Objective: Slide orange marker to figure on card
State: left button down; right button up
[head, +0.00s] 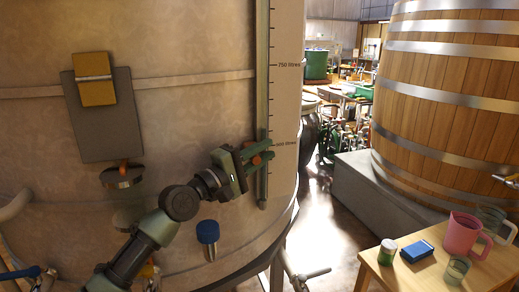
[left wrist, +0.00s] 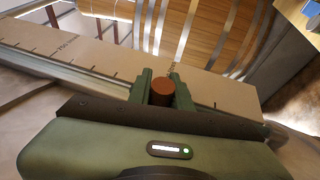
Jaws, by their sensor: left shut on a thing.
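A tall pale scale board (head: 285,105) with black ticks stands on the large tank, beside a grey-green vertical rail (head: 262,60). It carries a "750 litres" label and a lower label too small to read surely. The orange marker (head: 257,160) sits at the rail, slightly below the lower label. My left gripper (head: 248,160) is shut on it; in the left wrist view the marker is a reddish-brown knob (left wrist: 163,92) between the two green fingers. My right gripper is not in view.
A blue-topped fitting (head: 208,234) projects from the tank below my left arm. A small wooden table (head: 386,280) at lower right holds a pink jug (head: 462,234), a blue box (head: 417,251) and glasses. A wooden vat (head: 445,100) stands behind. The rail above the marker looks clear.

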aim_at(263, 66)
pick_arm(q)
jog(key=c, duration=1.3)
grip_release()
notch_tip(263, 66, up, 7)
jog(key=shift+f+p, duration=0.2)
jog(key=shift+p, duration=0.2)
notch_tip(263, 66, up, 14)
jog(key=shift+f, duration=0.25)
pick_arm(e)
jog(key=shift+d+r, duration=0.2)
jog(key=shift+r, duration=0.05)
pick_arm(q)
jog(key=shift+a, duration=0.1)
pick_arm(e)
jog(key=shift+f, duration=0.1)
